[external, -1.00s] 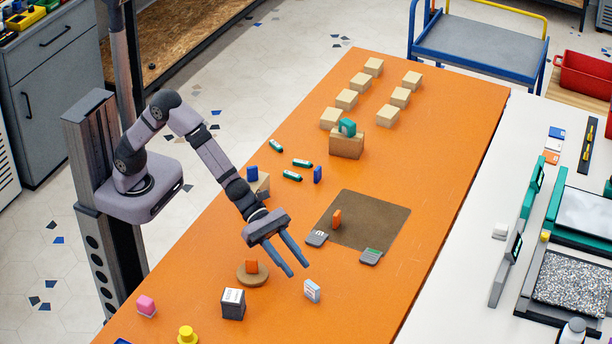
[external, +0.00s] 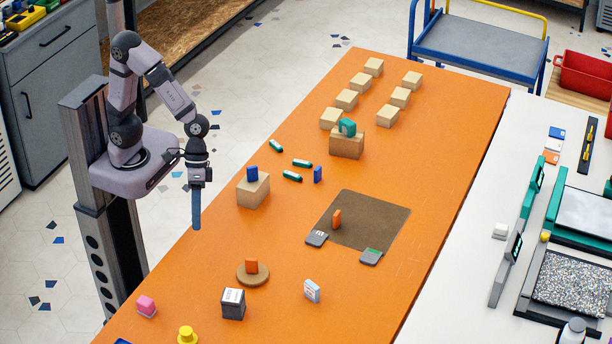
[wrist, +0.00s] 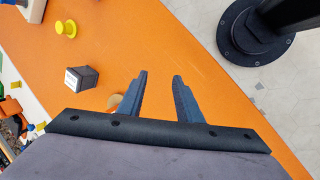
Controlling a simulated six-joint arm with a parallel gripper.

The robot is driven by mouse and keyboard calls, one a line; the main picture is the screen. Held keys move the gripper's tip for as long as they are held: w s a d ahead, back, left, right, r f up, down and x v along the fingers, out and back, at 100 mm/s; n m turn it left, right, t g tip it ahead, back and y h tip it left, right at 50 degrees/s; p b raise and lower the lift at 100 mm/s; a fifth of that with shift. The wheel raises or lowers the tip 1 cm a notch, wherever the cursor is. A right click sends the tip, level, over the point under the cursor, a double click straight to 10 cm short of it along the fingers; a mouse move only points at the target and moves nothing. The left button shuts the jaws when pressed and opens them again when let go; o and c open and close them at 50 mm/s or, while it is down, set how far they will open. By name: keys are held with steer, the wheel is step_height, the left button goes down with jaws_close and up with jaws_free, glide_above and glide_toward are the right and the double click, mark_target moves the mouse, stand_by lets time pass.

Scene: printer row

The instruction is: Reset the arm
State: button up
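My gripper (external: 196,222) hangs pointing down beside the left edge of the orange table, close to my base, with my arm folded back. In the wrist view my gripper (wrist: 162,76) shows two blue-grey fingers spread apart with nothing between them. The orange table (external: 262,236) lies to the right of it. No object touches the fingers.
A wooden block with a blue piece (external: 252,174) stands nearest my gripper. A round wooden disc with an orange piece (external: 252,266), a black-and-white box (external: 233,304) and a brown mat (external: 375,215) are farther off. A dark post base (wrist: 255,30) shows in the wrist view.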

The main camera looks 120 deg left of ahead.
steer(key=s+a+r+m+g+y+p, duration=0.1)
steer(key=s+a+m+y+p, duration=0.1)
steer(key=s+a+m+y, duration=0.2)
steer(key=shift+s+a+r+m+g+y+p, duration=0.35)
steer(key=shift+s+a+m, duration=1.15)
steer(key=shift+s+a, duration=1.15)
steer(key=shift+w+a, duration=0.3)
steer(key=shift+w, duration=0.05)
